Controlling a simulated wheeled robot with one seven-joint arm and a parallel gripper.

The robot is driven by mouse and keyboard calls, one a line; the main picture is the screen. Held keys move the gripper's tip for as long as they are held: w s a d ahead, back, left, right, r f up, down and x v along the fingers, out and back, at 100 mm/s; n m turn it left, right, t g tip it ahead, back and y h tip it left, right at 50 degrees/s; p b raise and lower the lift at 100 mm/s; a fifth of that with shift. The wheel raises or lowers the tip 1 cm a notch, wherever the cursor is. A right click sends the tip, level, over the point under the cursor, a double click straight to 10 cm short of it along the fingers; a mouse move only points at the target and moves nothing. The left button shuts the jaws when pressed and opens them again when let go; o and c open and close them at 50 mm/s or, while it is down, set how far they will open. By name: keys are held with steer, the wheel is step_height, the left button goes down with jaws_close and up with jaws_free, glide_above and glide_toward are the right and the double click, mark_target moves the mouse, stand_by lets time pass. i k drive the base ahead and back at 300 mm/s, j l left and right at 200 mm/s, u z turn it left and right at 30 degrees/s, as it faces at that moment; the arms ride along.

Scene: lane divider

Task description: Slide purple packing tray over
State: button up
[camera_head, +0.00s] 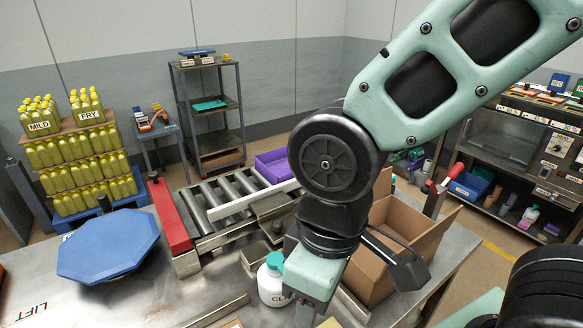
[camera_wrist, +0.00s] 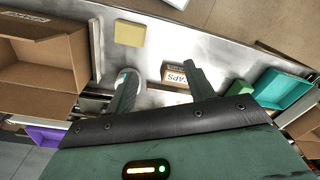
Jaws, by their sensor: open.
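The purple packing tray (camera_head: 272,166) sits at the far end of the roller conveyor (camera_head: 228,191), partly hidden behind my arm. A purple edge (camera_wrist: 44,136), probably the same tray, shows at the lower left in the wrist view. My gripper (camera_wrist: 158,72) is open, with its two fingers apart over the metal table and well away from the tray. In the head view my arm hangs over the table on the near side of the conveyor, and the fingertips are hard to make out. A pale divider bar (camera_head: 240,204) runs along the rollers.
A white bottle (camera_head: 271,285) with a teal lid stands beside my gripper. An open cardboard box (camera_head: 413,218) is right of my arm. A red block (camera_head: 170,218) borders the conveyor's left side, near a blue octagonal plate (camera_head: 108,245). A teal bin (camera_wrist: 283,90) shows in the wrist view.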

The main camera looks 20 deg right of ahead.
mark_target(273, 165)
steer(key=z, duration=0.25)
steer(key=l+z, duration=0.6)
steer(key=z, duration=0.2)
steer(key=i+l+z, duration=0.1)
steer(key=l+z, duration=0.3)
steer(key=i+l+z, duration=1.15)
steer(key=i, duration=0.15)
steer(key=i+u, duration=0.25)
steer(key=i, duration=0.25)
steer(key=i+l+u, duration=0.25)
steer(key=i, duration=0.2)
steer(key=i+j+u, duration=0.2)
steer(key=u, duration=0.25)
steer(key=i+u, duration=0.65)
steer(key=u, duration=0.2)
steer(key=i+u, duration=0.25)
steer(key=u, duration=0.2)
steer(key=i+j+u, duration=0.1)
steer(key=i+u, duration=0.2)
steer(key=u, duration=0.15)
steer(key=i+u, duration=0.7)
steer(key=u, duration=0.2)
steer(key=i+l+u, duration=0.25)
steer(key=u, duration=0.15)
steer(key=i+j+u, duration=0.1)
steer(key=i+u, duration=0.75)
steer(key=k+j, duration=0.05)
steer(key=k, duration=0.05)
